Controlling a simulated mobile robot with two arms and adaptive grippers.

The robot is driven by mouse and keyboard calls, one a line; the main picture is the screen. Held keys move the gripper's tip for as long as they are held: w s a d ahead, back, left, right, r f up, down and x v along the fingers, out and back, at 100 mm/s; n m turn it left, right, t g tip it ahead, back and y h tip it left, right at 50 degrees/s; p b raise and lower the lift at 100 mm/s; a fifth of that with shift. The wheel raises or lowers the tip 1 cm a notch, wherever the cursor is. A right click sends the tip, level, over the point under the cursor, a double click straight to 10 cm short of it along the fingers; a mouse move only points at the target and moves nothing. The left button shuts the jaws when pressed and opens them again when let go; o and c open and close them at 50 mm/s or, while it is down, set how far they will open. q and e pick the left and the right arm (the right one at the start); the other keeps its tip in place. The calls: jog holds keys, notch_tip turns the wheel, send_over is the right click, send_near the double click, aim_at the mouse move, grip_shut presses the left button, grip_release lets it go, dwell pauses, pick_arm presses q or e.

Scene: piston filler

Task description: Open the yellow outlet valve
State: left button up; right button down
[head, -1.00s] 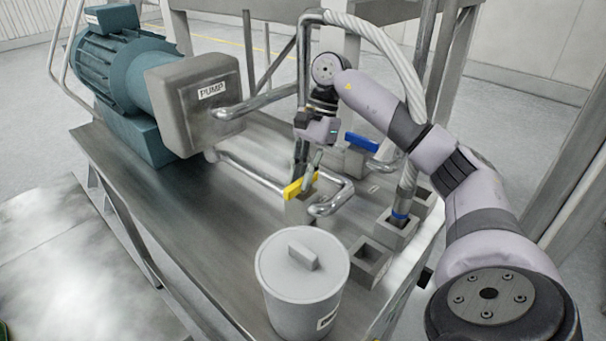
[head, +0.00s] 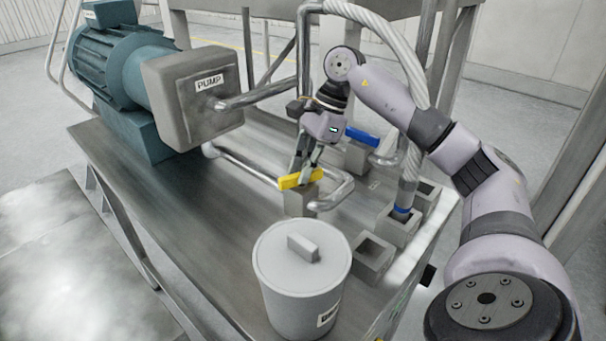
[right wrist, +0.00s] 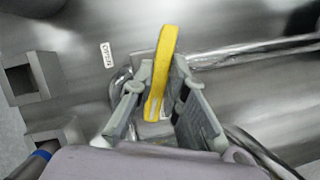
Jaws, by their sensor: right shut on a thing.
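The yellow outlet valve handle (head: 299,180) sits on a grey block beside a bent steel pipe, left of the blue handle. My right gripper (head: 305,162) comes down on it from above and is shut on it. In the right wrist view the yellow handle (right wrist: 164,62) stands between the two fingers (right wrist: 165,110) and reaches out beyond them. A small white label (right wrist: 108,55) lies to its left there; its text is too small to read surely. My left gripper is not in view.
A blue handle (head: 362,136) is close behind my right gripper. A lidded bucket (head: 300,262) stands in front of the valve. Square sockets (head: 373,256) are at right, one with a hose (head: 409,180). The pump (head: 195,95) is at left; the bench (head: 180,210) is bare between.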

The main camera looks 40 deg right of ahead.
jog(key=m+t+b, duration=0.1)
jog(key=m, duration=0.2)
jog(key=shift+s+f+m+h, duration=0.1)
jog(key=shift+m+h, duration=0.2)
jog(key=shift+m, duration=0.1)
jog(key=m+t+h+b, duration=0.1)
jog(key=m, duration=0.2)
jog(key=shift+a+m, duration=0.1)
jog(key=shift+m, duration=0.2)
jog(key=shift+s+m+t+h, duration=0.1)
jog(key=shift+m+t+h, duration=0.3)
jog(key=shift+m, duration=0.8)
jog(key=shift+a+m+h, duration=0.15)
jog(key=shift+m+h, duration=0.55)
jog(key=shift+m, duration=1)
jog(key=c, duration=1.6)
grip_release()
jog(key=shift+r, duration=0.25)
